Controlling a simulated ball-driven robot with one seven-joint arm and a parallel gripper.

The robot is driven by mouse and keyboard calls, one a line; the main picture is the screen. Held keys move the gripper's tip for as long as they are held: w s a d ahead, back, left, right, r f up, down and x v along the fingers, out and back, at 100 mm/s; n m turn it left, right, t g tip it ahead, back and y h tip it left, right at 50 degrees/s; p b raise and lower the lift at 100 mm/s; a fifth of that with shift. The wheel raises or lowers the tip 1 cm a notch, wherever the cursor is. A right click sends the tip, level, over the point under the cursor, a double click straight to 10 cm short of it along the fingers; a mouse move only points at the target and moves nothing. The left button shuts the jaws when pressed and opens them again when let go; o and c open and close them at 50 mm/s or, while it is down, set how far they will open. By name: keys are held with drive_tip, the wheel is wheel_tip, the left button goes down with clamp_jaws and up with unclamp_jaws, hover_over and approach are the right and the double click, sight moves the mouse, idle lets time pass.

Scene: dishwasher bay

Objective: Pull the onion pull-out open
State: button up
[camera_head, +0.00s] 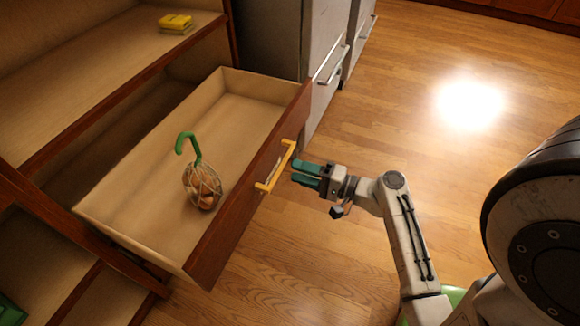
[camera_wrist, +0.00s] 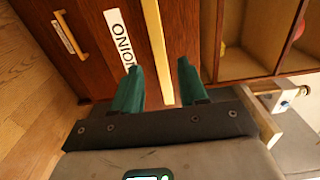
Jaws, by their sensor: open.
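The onion pull-out (camera_head: 243,205) is a wooden drawer standing out from the cabinet, its inside showing. Its dark front carries a yellow bar handle (camera_head: 275,168). In the wrist view the front has a white label reading "ONION" (camera_wrist: 119,38) beside the yellow handle (camera_wrist: 155,45). My gripper (camera_head: 292,174) is just outside the handle with its green fingers apart. In the wrist view my gripper (camera_wrist: 158,68) has one finger on each side of the handle's line, with a gap to both. A net of brown, onion-like items (camera_head: 203,187) with a green hook lies in the drawer.
A yellow packet (camera_head: 175,23) lies on the shelf above. Grey appliance fronts with bar handles (camera_head: 331,64) stand beyond the drawer. Another labelled front with a yellow handle (camera_wrist: 65,36) shows in the wrist view.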

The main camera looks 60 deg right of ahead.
drive_tip(key=s, duration=0.6)
drive_tip(key=shift+s+p, duration=0.35)
drive_tip(key=shift+p, duration=0.05)
drive_tip(key=shift+d, duration=0.1)
drive_tip(key=a+f+n+g+y, duration=0.1)
drive_tip(key=a+f+n+g, duration=0.3)
drive_tip(key=a+n+g, duration=0.4)
drive_tip(key=a+f+n+g+y, duration=0.2)
drive_tip(key=a+f+n+g, duration=0.4)
drive_tip(key=a, duration=0.4)
wheel_tip(320, 180, up, 31)
drive_tip(key=s+n+g+h+p, duration=0.2)
drive_tip(key=n+g+h+p, duration=0.1)
drive_tip(key=p, duration=2.3)
drive_tip(key=shift+a+h+p, duration=0.25)
drive_tip(key=shift+h+p, duration=0.05)
drive_tip(key=shift+h, duration=0.1)
